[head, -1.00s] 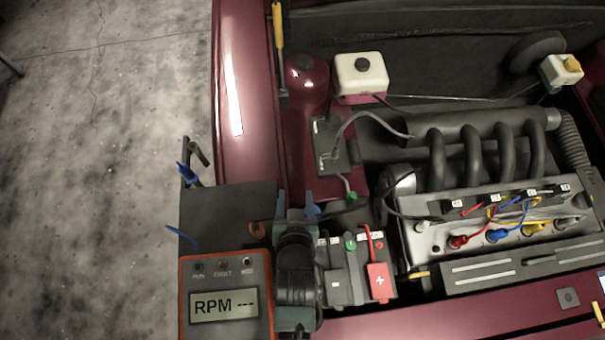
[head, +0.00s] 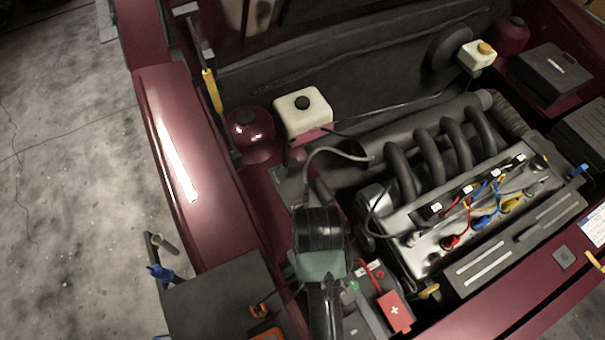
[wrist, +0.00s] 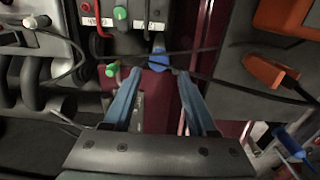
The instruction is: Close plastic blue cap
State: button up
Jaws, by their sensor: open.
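In the wrist view a small blue plastic piece (wrist: 158,59), which looks like the blue cap, sits just beyond my fingertips, roughly centred between them. My gripper (wrist: 161,70) is open with nothing held between its pale blue fingers. I cannot tell whether the fingertips touch the piece. A dark cable passes across beside it. In the head view my arm hides the gripper and this piece. A blue plug-like cap (head: 487,222) on a lead also shows on the engine, well right of my arm.
A green-tipped connector (wrist: 112,69) lies close left of the fingers in the wrist view. The battery's red cover (head: 394,311) is right of my arm. An orange clip (wrist: 271,73) and dark tray lie right in the wrist view. The white reservoir (head: 302,113) stands behind.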

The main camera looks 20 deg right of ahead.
notch_tip(320, 180, down, 12)
jog(key=shift+f, duration=0.25)
dwell(0.3)
grip_shut()
jog(key=shift+s, duration=0.1)
